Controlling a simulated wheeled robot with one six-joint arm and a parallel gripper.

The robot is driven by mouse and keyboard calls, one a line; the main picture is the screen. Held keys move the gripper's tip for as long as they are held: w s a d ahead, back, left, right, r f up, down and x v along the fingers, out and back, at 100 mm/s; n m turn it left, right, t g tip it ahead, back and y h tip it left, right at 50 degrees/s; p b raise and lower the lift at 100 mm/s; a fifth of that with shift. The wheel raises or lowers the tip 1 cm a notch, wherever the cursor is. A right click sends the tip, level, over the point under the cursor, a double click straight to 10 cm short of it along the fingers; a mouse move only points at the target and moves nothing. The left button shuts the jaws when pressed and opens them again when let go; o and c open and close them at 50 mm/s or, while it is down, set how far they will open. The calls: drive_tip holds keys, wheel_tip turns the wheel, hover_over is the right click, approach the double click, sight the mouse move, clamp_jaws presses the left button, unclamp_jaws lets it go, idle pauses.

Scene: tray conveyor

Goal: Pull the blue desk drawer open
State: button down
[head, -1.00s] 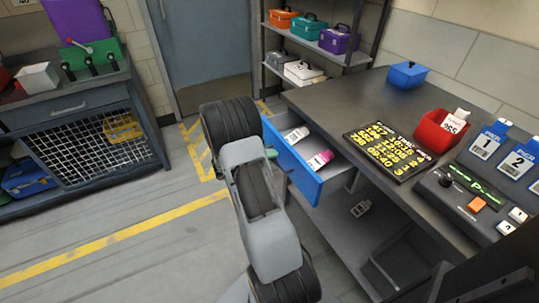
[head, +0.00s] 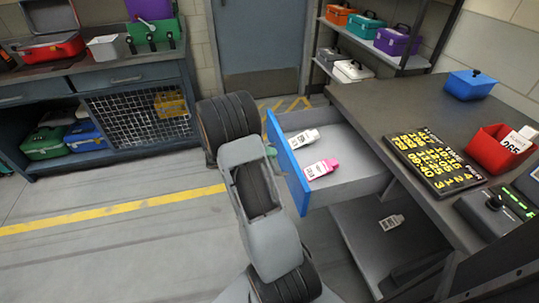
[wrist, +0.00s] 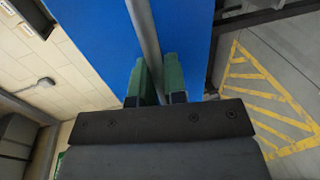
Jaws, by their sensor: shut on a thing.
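The blue desk drawer (head: 287,165) stands well out from the dark desk, with its grey inside in view. Two labelled bottles lie in it, one white (head: 304,138) and one with a pink cap (head: 321,169). In the wrist view the blue drawer front (wrist: 95,50) fills the middle, with a grey bar handle (wrist: 144,35) across it. My gripper (wrist: 159,78) has its green fingers on either side of the handle, shut on it. In the head view my arm hides most of the gripper and the handle.
The desk top (head: 370,97) holds a number board (head: 436,160), a red bin (head: 497,148) and a blue box (head: 470,84). A lower shelf (head: 360,240) is under the drawer. A workbench (head: 100,80) stands at the left. The floor left of my arm is clear.

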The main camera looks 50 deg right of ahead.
drive_tip(key=c, duration=1.2)
unclamp_jaws()
drive_tip(key=p+v, duration=0.1)
drive_tip(key=v, duration=1.3)
drive_tip(key=shift+f, duration=0.1)
